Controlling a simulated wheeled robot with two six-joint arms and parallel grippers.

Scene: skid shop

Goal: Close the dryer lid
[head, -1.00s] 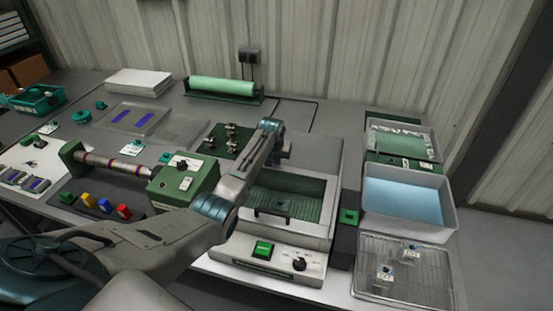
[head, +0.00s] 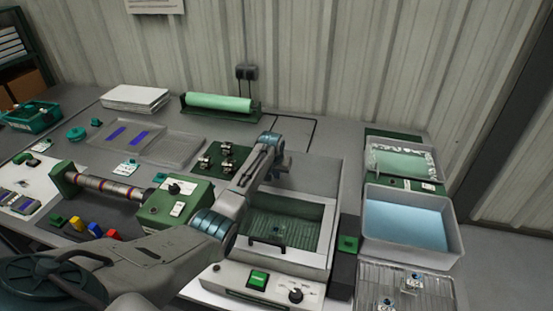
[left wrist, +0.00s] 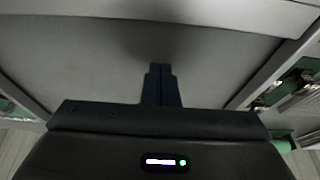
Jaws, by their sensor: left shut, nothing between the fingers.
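The dryer (head: 312,282) is a pale grey box with a green switch and a black knob on its front panel. Its top is open, showing a green mesh basket (head: 285,230) with a dark handle. A plain grey panel, which looks like the raised lid (head: 318,178), stands at its back. My left gripper (head: 279,170) is over the back left of the dryer, in front of the panel; its fingertips are hard to make out there. In the left wrist view, the shut, empty fingers (left wrist: 161,72) point at a broad grey surface; I cannot tell whether they touch it.
A green-ended roller machine (head: 110,187) stands left of the dryer. To the right are a tub of blue liquid (head: 405,222), a wire rack (head: 385,285) and a small green block (head: 348,244). A green roll (head: 218,102) lies at the back by the wall.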

